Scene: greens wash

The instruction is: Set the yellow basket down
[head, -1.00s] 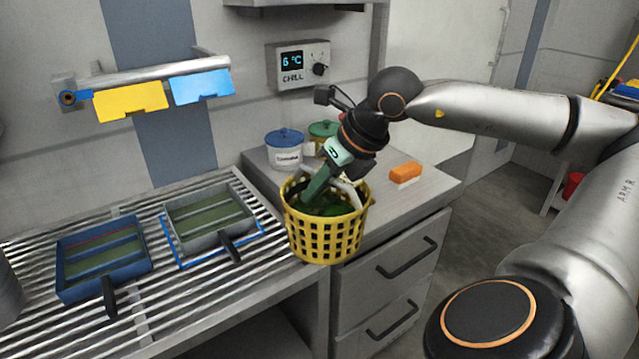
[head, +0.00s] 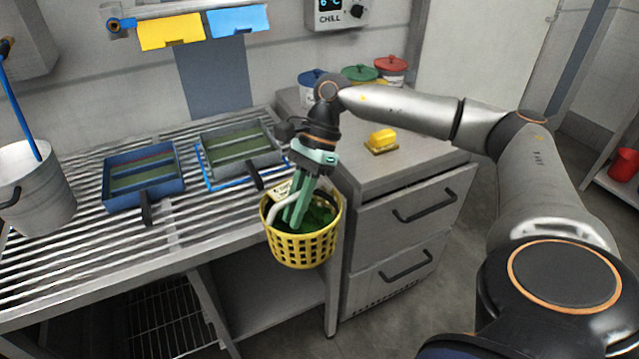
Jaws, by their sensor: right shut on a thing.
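The yellow basket (head: 303,248) is a round lattice tub with dark leafy greens (head: 318,217) inside. It appears in front of the right end of the slatted metal rack (head: 190,232), overlapping its front edge. I cannot tell whether its base touches anything. My right gripper (head: 296,212) points down into the basket with its green fingers shut on the pale handle, partly hidden by them. A pale label shows at the basket's back rim. My left gripper is not in view.
A blue tray (head: 143,190) and a grey tray (head: 240,160) with black handles sit on the rack. A white bucket (head: 38,195) stands left. Right of the basket, the counter (head: 420,158) holds a yellow block (head: 382,138) and lidded pots (head: 360,75). Drawers (head: 410,215) lie below.

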